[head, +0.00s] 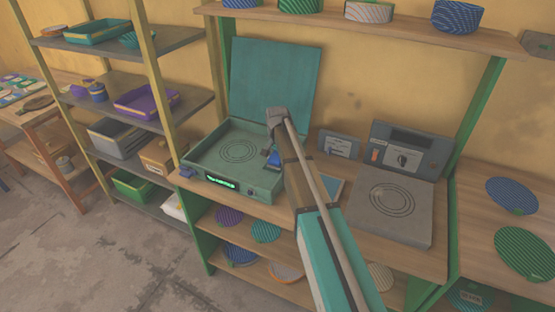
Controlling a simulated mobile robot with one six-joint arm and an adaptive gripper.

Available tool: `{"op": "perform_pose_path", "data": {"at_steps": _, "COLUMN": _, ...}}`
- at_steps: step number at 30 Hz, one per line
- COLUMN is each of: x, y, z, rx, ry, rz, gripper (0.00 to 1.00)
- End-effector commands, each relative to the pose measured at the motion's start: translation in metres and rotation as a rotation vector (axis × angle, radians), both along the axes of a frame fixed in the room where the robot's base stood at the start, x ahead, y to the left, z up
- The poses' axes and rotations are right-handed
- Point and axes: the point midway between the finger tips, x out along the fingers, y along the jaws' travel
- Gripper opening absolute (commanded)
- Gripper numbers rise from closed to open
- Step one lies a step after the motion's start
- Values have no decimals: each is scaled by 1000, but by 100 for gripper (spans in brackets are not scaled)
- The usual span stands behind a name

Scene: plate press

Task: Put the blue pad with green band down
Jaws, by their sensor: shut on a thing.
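My gripper (273,158) is over the right side of the teal open press (213,160), partly hidden by my own arm. It is shut on a small blue thing, seen only in part, which fits the blue pad; no green band can be made out on it. I cannot tell whether the blue thing touches the press. The teal press has its lid (273,80) raised, ring marks on its inner floor and a lit green display on its front.
A flat grey plate device (390,213) with ring marks stands right of my arm, with a control box (410,148) behind it. Striped round pads, blue (512,195) and green (523,254), lie on the right table. More discs lie on the shelf below. Shelves with trays stand left.

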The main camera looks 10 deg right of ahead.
Motion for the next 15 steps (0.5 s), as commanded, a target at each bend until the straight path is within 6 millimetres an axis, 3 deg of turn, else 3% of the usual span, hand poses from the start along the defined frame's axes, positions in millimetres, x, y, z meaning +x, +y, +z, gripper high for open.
{"op": "perform_pose_path", "data": {"at_steps": 4, "x": 0, "y": 0, "z": -4, "rx": 0, "ry": 0, "rz": 0, "gripper": 21}}
{"op": "perform_pose_path", "data": {"at_steps": 5, "x": 0, "y": 0, "z": -3, "rx": 0, "ry": 0, "rz": 0, "gripper": 82}}
{"op": "perform_pose_path", "data": {"at_steps": 7, "x": 0, "y": 0, "z": -3, "rx": 0, "ry": 0, "rz": 0, "gripper": 95}}
{"op": "perform_pose_path", "data": {"at_steps": 8, "x": 0, "y": 0, "z": -3, "rx": 0, "ry": 0, "rz": 0, "gripper": 100}}
{"op": "perform_pose_path", "data": {"at_steps": 15, "x": 0, "y": 0, "z": -3, "rx": 0, "ry": 0, "rz": 0, "gripper": 100}}
